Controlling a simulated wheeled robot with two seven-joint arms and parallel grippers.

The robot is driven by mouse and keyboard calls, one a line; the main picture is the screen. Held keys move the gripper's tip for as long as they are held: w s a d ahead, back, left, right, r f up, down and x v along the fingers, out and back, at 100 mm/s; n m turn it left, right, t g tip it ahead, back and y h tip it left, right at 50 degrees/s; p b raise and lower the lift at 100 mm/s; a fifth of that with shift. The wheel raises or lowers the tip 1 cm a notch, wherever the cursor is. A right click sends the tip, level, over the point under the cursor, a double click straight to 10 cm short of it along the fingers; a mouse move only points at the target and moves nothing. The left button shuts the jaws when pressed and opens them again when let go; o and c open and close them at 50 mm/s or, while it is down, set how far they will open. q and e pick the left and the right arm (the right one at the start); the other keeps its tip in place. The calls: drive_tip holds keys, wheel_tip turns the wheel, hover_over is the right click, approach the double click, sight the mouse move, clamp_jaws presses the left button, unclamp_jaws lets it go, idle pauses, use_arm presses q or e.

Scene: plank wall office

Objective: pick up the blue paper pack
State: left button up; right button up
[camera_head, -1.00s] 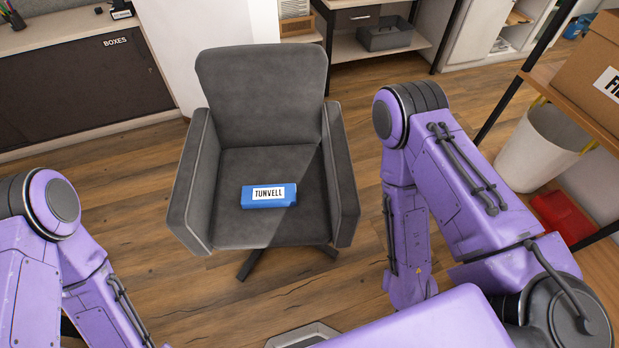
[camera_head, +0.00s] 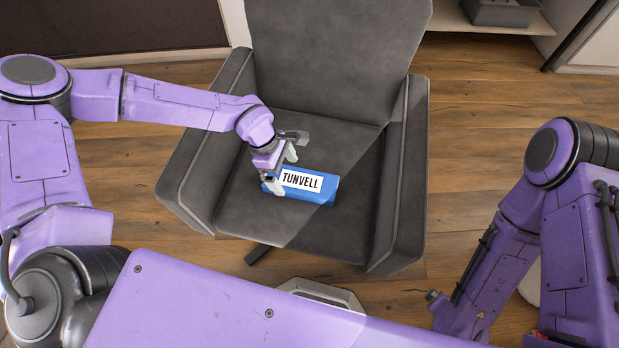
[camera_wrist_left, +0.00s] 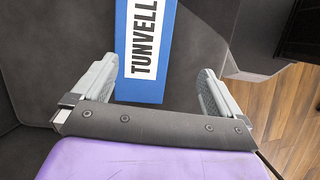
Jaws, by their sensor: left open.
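The blue paper pack (camera_head: 318,190), with a white label reading TUNVELL, lies on the seat of the grey armchair (camera_head: 250,215). My left gripper (camera_head: 282,172) is open at the left end of the pack. In the left wrist view the pack (camera_wrist_left: 142,82) lies between the two spread fingers (camera_wrist_left: 150,92), with its near end close to the gripper's base and a gap on each side.
The chair's armrests (camera_head: 205,140) and (camera_head: 402,185) stand on both sides of the seat, and its backrest (camera_head: 335,60) rises behind. Wooden floor (camera_head: 490,130) is clear to the right. A grey bin (camera_head: 503,12) sits on a shelf at the back.

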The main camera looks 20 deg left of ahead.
sight(301, 180)
use_arm(q)
drive_tip(key=shift+w+r+n+h, duration=0.15)
drive_tip(key=shift+w+h, duration=0.1)
drive_tip(key=shift+w, duration=0.3)
drive_tip(key=shift+w+r+n+h, duration=0.15)
drive_tip(key=shift+w+h, duration=0.1)
drive_tip(key=shift+w, duration=0.25)
drive_tip(key=shift+w+d+f+t, duration=0.1)
drive_tip(key=shift+f+t, duration=0.2)
drive_tip(key=b+x, duration=0.1)
drive_tip(key=x, duration=0.8)
drive_tip(key=c, duration=1)
